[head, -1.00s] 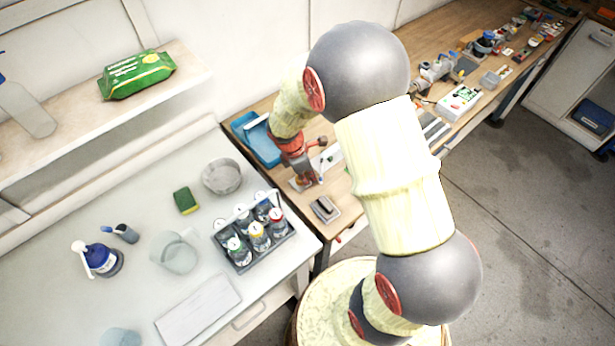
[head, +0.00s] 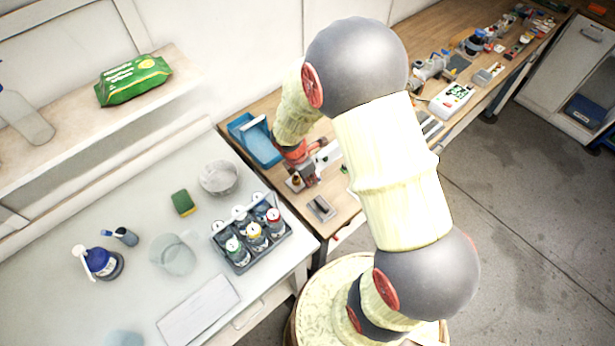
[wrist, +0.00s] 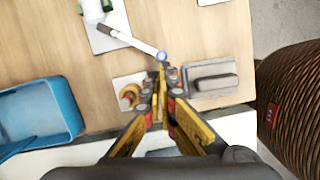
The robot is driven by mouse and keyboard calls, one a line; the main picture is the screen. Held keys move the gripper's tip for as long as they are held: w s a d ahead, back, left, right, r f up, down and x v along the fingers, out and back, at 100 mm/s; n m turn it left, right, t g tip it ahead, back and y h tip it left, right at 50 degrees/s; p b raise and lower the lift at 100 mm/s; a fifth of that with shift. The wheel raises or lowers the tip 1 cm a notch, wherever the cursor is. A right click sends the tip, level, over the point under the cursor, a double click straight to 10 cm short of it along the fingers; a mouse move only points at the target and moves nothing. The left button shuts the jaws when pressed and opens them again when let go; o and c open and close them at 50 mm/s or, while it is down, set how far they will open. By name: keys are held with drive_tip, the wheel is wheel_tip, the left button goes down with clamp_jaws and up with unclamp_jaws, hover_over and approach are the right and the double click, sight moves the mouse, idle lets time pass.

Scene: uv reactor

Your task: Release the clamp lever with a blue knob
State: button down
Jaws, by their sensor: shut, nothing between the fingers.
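In the wrist view a thin lever with a dark part and a pale rod runs to a round blue knob (wrist: 162,56). It lies over a white plate (wrist: 106,38) on the wooden bench. My gripper (wrist: 161,80) is shut and empty, pointing down at the bench. Its fingertips appear just below the blue knob in the picture; whether they touch it I cannot tell. In the head view my gripper (head: 306,176) is over the bench's near left part, partly covered by my wrist. The blue knob cannot be made out there.
An orange-brown knob on a white plate (wrist: 130,92) stands left of my fingers. A grey block on a plate (wrist: 203,84) is at right. A blue tray (wrist: 42,112) lies at left. A bottle rack (head: 250,236) stands on the adjoining white counter.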

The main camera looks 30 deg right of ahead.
sight(320, 179)
drive_tip(key=s+d+n+p, duration=0.1)
drive_tip(key=d+n+p, duration=0.1)
drive_tip(key=n, duration=0.1)
drive_tip(key=shift+s+r+t, duration=0.15)
drive_tip(key=shift+s+t, duration=0.2)
drive_tip(key=shift+t, duration=0.05)
drive_tip(key=shift+s+d+n+t+p, duration=0.2)
drive_tip(key=shift+d+n+p, duration=0.2)
drive_tip(key=shift+d+n, duration=0.2)
drive_tip(key=shift+s+d+n+t+p, duration=0.1)
drive_tip(key=shift+s+d+n+p, duration=0.1)
drive_tip(key=shift+d+n+p, duration=0.4)
drive_tip(key=shift+a, duration=0.15)
drive_tip(key=shift+w+a, duration=0.1)
drive_tip(key=shift+w+a, duration=0.35)
drive_tip(key=shift+w, duration=0.25)
drive_tip(key=shift+a, duration=0.15)
